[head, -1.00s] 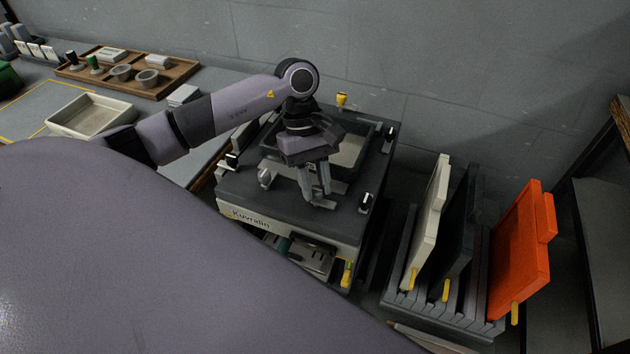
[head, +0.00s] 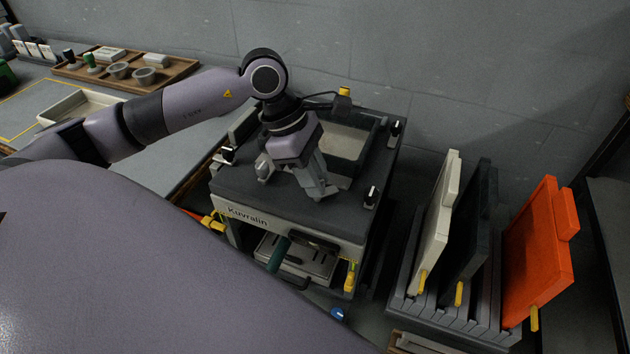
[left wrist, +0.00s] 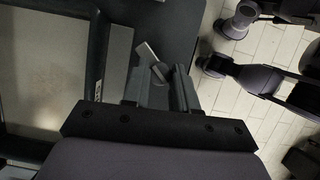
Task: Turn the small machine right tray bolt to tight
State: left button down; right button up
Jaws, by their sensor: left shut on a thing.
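The small machine (head: 232,187), dark-topped with a pale front marked "Kuvralin", stands below my left arm in the head view. A grey tray (head: 345,142) is set into its top. My left gripper (head: 322,190) points down at the top's front part, near the tray's front edge. The left wrist view shows my left gripper (left wrist: 160,80) shut on the right tray bolt, a small piece with a pale flat lever (left wrist: 148,52) showing slanted beyond the fingers. The fingers hide most of the bolt. Another grey bolt (head: 264,168) stands to the left. My right gripper is not in view.
Black-and-white knobs (head: 372,196) stand at the top's edges. A rack (head: 455,318) with pale, dark and orange boards (head: 540,250) stands to the right. A wooden tray (head: 165,82) with bowls lies at the back left. The wall is close behind the machine.

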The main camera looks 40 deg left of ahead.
pick_arm(q)
jog(key=shift+f+n+t+b, duration=0.15)
jog(key=shift+n+t+b, duration=0.25)
jog(key=shift+n, duration=0.5)
jog(key=n+t+y+b, duration=0.1)
jog(key=n+b, duration=0.1)
jog(key=n, duration=0.1)
jog(key=shift+s+n, duration=0.1)
jog(key=shift+n, duration=0.2)
jog(key=shift+d+n+t+y+b, duration=0.1)
jog(key=shift+n+t+y+b, duration=0.25)
jog(key=shift+n+b, duration=0.55)
jog(key=shift+n, duration=0.5)
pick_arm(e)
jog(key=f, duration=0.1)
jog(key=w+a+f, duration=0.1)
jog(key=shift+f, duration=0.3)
pick_arm(q)
jog(key=shift+r+y, duration=0.2)
jog(key=shift+y, duration=0.05)
jog(key=c, duration=0.9)
grip_release()
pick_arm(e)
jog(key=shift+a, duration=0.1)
pick_arm(q)
jog(key=v, duration=0.7)
jog(key=shift+p, duration=0.3)
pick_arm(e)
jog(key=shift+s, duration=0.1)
